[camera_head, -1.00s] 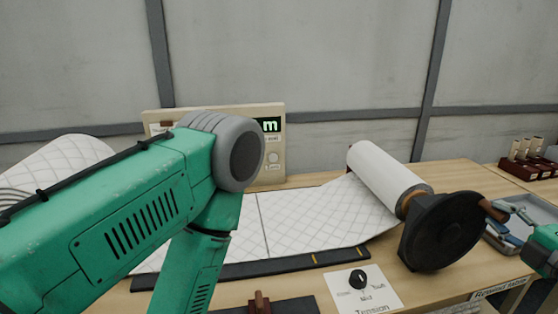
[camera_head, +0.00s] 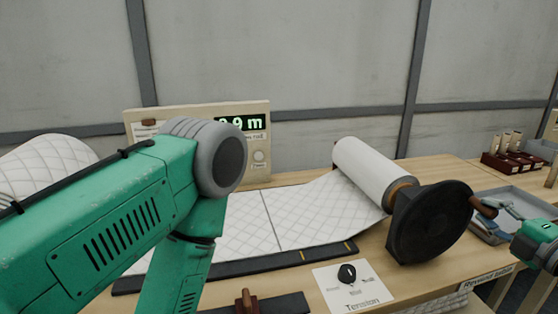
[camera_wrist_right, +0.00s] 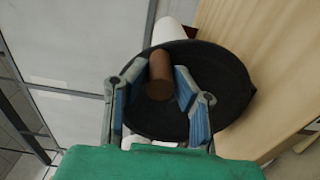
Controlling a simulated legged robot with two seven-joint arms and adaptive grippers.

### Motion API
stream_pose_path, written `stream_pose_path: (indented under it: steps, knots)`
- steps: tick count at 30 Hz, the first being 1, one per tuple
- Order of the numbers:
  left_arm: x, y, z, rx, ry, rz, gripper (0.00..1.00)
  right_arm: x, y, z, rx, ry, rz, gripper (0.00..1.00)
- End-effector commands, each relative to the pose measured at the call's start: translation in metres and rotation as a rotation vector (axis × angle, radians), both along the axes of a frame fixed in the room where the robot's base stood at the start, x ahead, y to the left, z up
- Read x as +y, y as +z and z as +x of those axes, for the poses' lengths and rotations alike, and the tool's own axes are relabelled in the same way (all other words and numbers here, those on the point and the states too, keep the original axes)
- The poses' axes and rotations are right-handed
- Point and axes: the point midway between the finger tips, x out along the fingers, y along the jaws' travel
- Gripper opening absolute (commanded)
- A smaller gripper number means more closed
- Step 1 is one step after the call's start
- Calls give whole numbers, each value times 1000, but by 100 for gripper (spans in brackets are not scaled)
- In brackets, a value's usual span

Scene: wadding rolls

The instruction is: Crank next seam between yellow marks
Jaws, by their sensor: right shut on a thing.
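White quilted wadding (camera_head: 305,210) runs across the table onto a roll (camera_head: 370,170) at the right. A seam (camera_head: 268,219) shows as a thin dark line across it, left of the yellow marks. The two yellow marks (camera_head: 302,255) are on the dark bar (camera_head: 250,265) along the front edge. A black crank wheel (camera_head: 430,225) is at the roll's near end. My right gripper (camera_wrist_right: 160,85) is shut on the wheel's brown handle (camera_wrist_right: 159,78), a finger on each side; the handle also shows in the head view (camera_head: 482,206). My left gripper is out of view; my left arm hides part of the wadding.
A cream panel (camera_head: 190,112) with a green display, partly hidden by my arm, stands behind. A tension card with a black knob (camera_head: 347,274) lies in front. A grey tray (camera_head: 520,205) and brown blocks with pale pieces (camera_head: 513,155) are at the right.

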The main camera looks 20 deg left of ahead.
Motion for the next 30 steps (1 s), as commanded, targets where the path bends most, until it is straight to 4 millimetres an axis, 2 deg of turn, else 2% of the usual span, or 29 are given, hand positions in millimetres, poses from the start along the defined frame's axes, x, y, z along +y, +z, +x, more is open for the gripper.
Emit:
stream_pose_path:
  steps: [1,13,22,30]
  knots:
    - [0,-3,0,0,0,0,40,0,-4,0,4,1,-2,5]
    - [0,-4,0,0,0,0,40,-2,-4,1,-1,1,-1,5]
    - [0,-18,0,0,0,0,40,-8,-18,6,-1,-1,-2,5]
    - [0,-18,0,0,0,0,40,-9,-17,7,-3,-2,0,5]
